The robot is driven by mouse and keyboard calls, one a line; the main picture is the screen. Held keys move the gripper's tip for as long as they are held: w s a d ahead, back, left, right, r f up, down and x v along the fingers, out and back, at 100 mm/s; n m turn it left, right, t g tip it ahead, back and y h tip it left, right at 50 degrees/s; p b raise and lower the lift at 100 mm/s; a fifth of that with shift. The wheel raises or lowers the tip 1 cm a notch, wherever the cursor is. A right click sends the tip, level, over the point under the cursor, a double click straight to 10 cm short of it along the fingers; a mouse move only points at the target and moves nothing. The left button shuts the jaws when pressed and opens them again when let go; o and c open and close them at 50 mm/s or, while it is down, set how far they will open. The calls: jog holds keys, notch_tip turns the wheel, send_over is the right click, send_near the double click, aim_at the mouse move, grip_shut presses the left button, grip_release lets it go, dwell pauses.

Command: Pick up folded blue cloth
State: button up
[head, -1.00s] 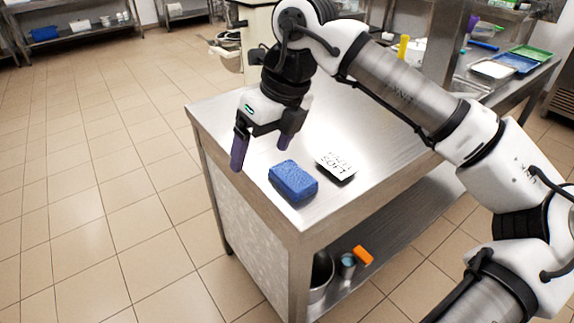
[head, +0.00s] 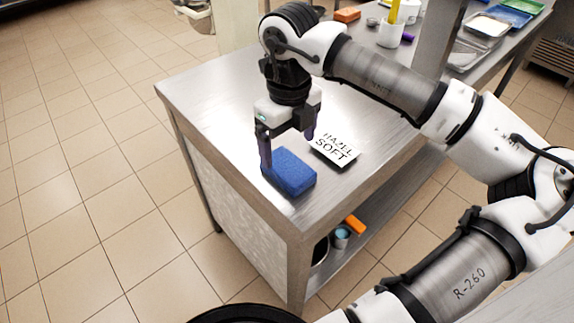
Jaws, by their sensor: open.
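The folded blue cloth (head: 291,173) is a thick blue block lying on the steel table top near its front corner. My gripper (head: 287,148) points down just above and behind the cloth, with its purple-tipped fingers spread wide. The left finger overlaps the cloth's left back edge in the head view. The right finger is behind the cloth's right back side. I cannot tell whether either finger touches the cloth. Nothing shows between the fingers.
A white card reading "HAZEL SOFT" (head: 335,148) lies right of the cloth. The steel table (head: 230,170) is bare to the left. An orange object (head: 354,224) and a cup (head: 341,237) are on the lower shelf. Trays (head: 488,26) stand at the back right.

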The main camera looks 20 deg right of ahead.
aim_at(287, 165)
jog(key=shift+s+a+f+p, duration=0.1)
jog(key=shift+f+p, duration=0.4)
jog(key=shift+f, duration=1)
jog(key=shift+a+f+p, duration=0.1)
jog(key=shift+f+p, duration=0.35)
jog(key=shift+f, duration=1.05)
jog(key=c, duration=1.1)
jog(key=shift+o, duration=0.2)
jog(key=shift+r, duration=0.1)
notch_tip(287, 165, up, 20)
jog(key=b, duration=0.2)
jog(key=shift+b, duration=0.4)
